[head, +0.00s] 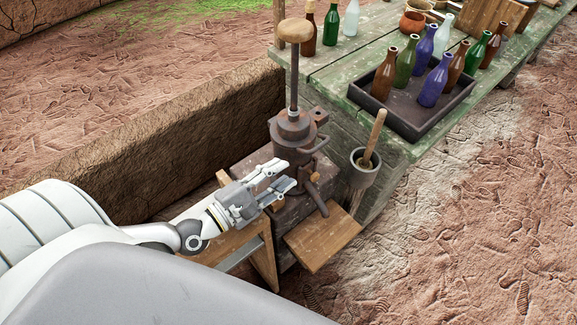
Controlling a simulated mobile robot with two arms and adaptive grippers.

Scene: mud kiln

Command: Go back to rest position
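My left gripper (279,178) reaches in from the lower left. Its two fingers are apart and nothing shows between them. It is beside the lower part of a rusty metal press (293,130), close to its small side handle; I cannot tell whether they touch. The press has a tall rod with a round wooden knob (295,30) on top. My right gripper is not in the head view.
A green wooden table (345,75) stands behind, with a dark tray (428,122) of several bottles. A mortar (361,168) with a pestle stands right of the press. A wooden board (322,238) lies in front. A mud wall (160,150) runs behind my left arm. Open dirt ground lies right.

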